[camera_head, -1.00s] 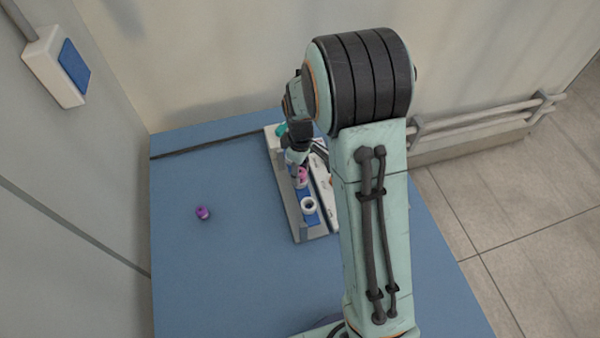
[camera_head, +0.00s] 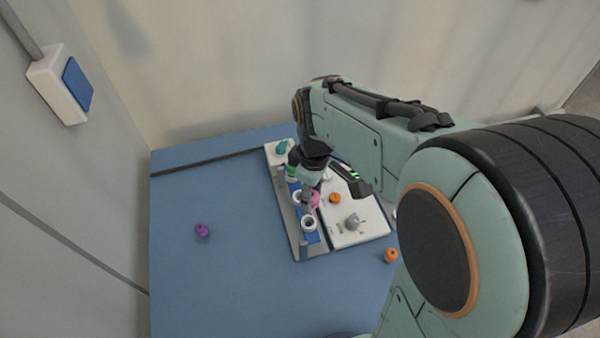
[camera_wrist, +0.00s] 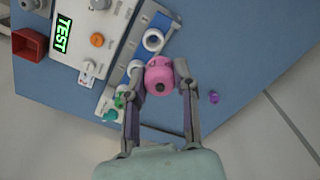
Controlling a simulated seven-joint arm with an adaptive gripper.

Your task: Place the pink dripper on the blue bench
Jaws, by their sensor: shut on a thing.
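The pink dripper (camera_wrist: 158,76) is between the two fingertips of my gripper (camera_wrist: 160,70) in the wrist view. My gripper is shut on it. In the head view the pink dripper (camera_head: 315,200) shows partly, below my gripper, over the rack with white rings. Its height above the rack is hard to tell. The blue bench (camera_head: 215,280) fills the lower left of the head view and has wide bare areas. It also shows in the wrist view (camera_wrist: 235,55).
A rack with white rings (camera_head: 309,224) stands beside a white panel (camera_head: 365,233) with knobs and a lit display. A purple piece (camera_head: 202,230) lies on the bench at left, an orange piece (camera_head: 390,255) at right. The bench between rack and purple piece is free.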

